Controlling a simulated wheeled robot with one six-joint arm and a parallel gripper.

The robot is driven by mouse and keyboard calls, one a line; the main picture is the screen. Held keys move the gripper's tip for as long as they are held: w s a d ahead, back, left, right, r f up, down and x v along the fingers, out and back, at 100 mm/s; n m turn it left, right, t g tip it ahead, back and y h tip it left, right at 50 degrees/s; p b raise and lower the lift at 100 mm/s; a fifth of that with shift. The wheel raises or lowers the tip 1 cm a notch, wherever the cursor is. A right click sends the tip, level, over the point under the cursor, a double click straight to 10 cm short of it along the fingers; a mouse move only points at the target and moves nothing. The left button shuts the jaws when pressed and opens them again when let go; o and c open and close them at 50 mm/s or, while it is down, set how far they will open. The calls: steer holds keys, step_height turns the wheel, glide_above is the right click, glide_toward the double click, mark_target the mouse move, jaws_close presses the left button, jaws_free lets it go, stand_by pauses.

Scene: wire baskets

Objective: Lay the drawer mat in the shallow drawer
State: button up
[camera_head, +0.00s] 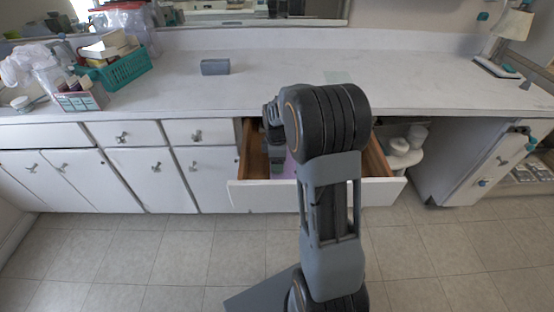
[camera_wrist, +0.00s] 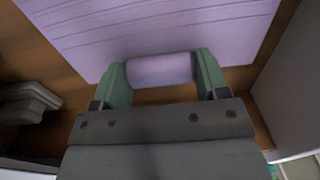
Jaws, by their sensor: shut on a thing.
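The drawer mat (camera_wrist: 175,30) is a pale purple, ribbed sheet in the wrist view, with a rounded purple edge or bar (camera_wrist: 160,69) between my gripper's green fingers. My gripper (camera_wrist: 160,75) is shut on that part. In the head view, a purple patch of the mat (camera_head: 289,167) shows inside the open drawer (camera_head: 255,196), with my gripper (camera_head: 278,163) reaching down into it. The drawer has a white front and brown wooden sides. My arm hides much of its inside, so I cannot tell whether the mat lies flat on the bottom.
The white counter (camera_head: 400,85) above the drawer is mostly clear, with a grey block (camera_head: 215,67) on it. A teal basket (camera_head: 120,70) and clutter stand at the left. White containers (camera_head: 408,140) sit right of the drawer. A cabinet door (camera_head: 480,170) stands at the right.

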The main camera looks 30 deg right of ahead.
steer(key=shift+f, duration=0.35)
steer(key=o, duration=1.3)
steer(key=shift+o, duration=0.2)
steer(key=shift+r, duration=0.1)
steer(key=shift+r+p, duration=3.15)
steer(key=shift+r, duration=0.75)
steer(key=shift+r, duration=0.1)
step_height(320, 180, up, 14)
steer(key=p, duration=0.2)
steer(key=shift+f, duration=0.2)
steer(key=shift+a, duration=0.1)
